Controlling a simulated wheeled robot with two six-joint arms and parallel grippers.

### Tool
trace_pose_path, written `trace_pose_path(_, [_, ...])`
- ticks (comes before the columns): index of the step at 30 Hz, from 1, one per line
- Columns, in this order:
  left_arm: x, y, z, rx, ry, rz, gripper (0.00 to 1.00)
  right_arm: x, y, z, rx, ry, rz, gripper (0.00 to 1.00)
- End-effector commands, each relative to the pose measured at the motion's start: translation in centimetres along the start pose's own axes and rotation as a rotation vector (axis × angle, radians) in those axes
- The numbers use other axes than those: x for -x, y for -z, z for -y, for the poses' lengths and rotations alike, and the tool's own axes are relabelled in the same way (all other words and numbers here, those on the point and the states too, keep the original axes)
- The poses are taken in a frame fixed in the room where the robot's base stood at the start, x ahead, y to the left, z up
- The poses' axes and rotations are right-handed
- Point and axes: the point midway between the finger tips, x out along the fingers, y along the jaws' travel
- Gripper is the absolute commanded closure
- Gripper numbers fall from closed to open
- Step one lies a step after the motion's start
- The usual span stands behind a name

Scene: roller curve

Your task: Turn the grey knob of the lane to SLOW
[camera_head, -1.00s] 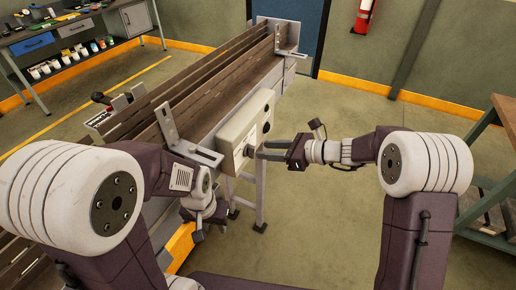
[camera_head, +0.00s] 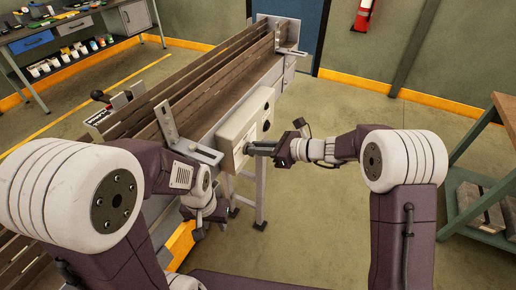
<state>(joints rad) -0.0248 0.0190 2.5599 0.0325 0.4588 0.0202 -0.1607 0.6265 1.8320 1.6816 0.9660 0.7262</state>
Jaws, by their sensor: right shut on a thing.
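The pale control box (camera_head: 238,130) is fixed to the side of the lane (camera_head: 205,80). My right gripper (camera_head: 249,148) reaches in from the right, its fingers against the lower front of the box. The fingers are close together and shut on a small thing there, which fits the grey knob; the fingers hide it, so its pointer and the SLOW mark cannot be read. My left gripper (camera_head: 197,231) hangs low beside the lane, partly hidden by its own wrist, and its fingers are too unclear to judge.
Two dark round fittings (camera_head: 267,117) sit on the box above the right gripper. A metal bracket (camera_head: 185,137) stands on the lane near my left arm. A green-framed rack (camera_head: 482,200) is at the right. Floor between is clear.

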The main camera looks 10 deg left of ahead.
Motion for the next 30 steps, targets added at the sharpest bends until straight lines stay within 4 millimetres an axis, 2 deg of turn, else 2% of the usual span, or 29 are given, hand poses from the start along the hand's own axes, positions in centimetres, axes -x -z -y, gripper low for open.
trace_pose_path(8, [-5.1, -0.5, 0.1, 0.0, 0.0, 0.0, 0.64, -0.4, 0.9, -0.4, 0.142, 0.057, 0.004, 1.0])
trace_pose_path(21, [-15.5, -1.6, 0.3, 0.0, 0.0, 0.0, 0.64, -0.6, 1.2, -1.2, 0.482, 0.199, 0.006, 1.0])
trace_pose_path(30, [-20.1, -2.1, 0.4, 0.0, 0.0, 0.0, 0.64, -0.5, 1.0, -1.5, 0.645, 0.266, 0.003, 1.0])
